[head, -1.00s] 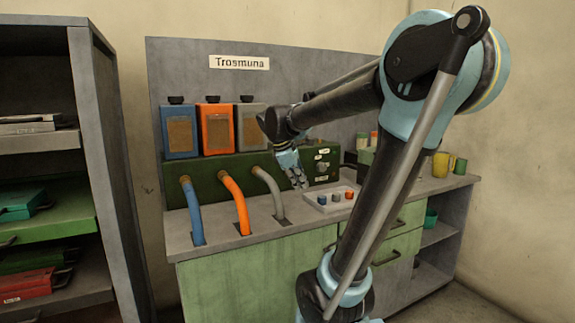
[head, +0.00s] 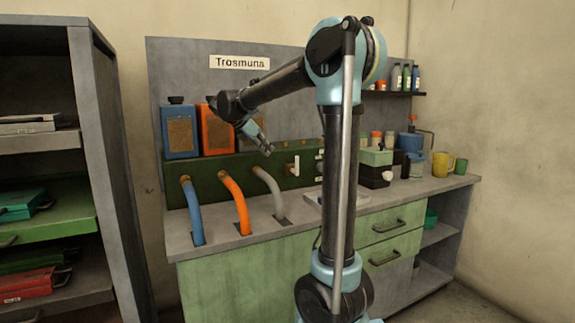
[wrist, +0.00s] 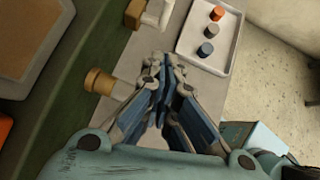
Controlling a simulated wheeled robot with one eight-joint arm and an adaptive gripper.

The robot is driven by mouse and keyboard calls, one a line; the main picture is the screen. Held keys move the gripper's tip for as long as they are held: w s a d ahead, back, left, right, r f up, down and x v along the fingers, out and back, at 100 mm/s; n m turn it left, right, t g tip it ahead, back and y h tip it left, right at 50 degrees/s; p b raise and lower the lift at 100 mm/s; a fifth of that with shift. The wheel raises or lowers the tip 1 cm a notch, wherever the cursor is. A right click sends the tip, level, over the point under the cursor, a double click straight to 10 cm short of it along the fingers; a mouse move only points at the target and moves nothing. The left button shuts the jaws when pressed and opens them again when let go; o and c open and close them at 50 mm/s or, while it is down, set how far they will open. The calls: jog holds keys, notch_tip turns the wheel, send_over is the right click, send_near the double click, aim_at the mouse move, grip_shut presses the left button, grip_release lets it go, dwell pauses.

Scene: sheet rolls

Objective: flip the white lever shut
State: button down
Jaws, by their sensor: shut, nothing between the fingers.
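The white lever (head: 296,164) stands out from the green panel (head: 225,177), just right of the grey hose, in the head view. In the wrist view what looks like the lever (wrist: 153,12) is at the top edge, partly cut off. My gripper (head: 269,151) is shut and empty. In the head view it is left of and slightly above the lever, in front of the grey box, and appears apart from the lever. In the wrist view my gripper's (wrist: 165,62) fingertips meet below the lever.
Blue, orange and grey hoses (head: 268,188) curve from the panel into the counter. A white tray (wrist: 222,45) holds small coloured knobs on the counter. A green-topped box (head: 375,167) and mugs stand to the right. My arm hides part of the panel and tray.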

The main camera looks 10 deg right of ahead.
jog(key=shift+d+f, duration=0.1)
jog(key=w+d+r+x, duration=0.1)
jog(key=r+x, duration=0.1)
jog(key=x, duration=1)
jog(key=shift+d+f, duration=0.2)
jog(key=shift+d, duration=0.35)
jog(key=shift+w+a, duration=0.1)
jog(key=shift+a, duration=0.05)
jog(key=shift+r, duration=0.1)
